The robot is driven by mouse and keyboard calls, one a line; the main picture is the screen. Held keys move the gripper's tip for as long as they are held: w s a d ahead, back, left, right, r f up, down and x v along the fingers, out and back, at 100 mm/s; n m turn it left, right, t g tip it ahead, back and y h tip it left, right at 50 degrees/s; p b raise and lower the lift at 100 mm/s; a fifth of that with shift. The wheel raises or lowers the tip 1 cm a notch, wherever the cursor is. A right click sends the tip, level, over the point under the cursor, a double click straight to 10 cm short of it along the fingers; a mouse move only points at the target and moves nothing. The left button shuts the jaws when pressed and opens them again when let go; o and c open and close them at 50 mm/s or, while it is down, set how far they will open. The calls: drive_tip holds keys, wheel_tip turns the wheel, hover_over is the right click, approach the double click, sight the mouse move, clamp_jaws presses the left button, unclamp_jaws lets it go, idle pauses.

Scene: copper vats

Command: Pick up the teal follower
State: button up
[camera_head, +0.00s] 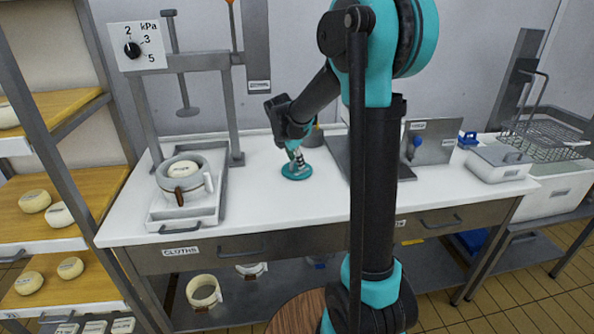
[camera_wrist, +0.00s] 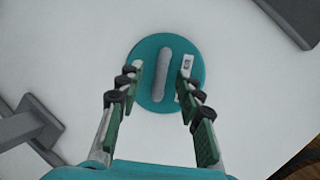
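The teal follower (camera_head: 296,173) is a flat round disc lying on the white worktop, near the middle of the head view. In the wrist view the follower (camera_wrist: 152,98) shows a raised grey bar handle (camera_wrist: 163,70) across its top. My gripper (camera_head: 294,152) is right above the disc, pointing down. In the wrist view my gripper (camera_wrist: 162,67) is open, with one finger on each side of the handle and a gap on both sides. Whether the fingertips touch the disc cannot be told.
A press frame (camera_head: 187,62) and a tray (camera_head: 154,222) with a cheese mould (camera_head: 205,184) stand left on the worktop (camera_head: 262,200). A grey metal stand (camera_head: 434,145) is to the right. Cheese shelves (camera_head: 60,195) line the far left. The worktop front is clear.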

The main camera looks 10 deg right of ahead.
clamp_jaws()
drive_tip(key=shift+r, duration=0.15)
idle(0.4)
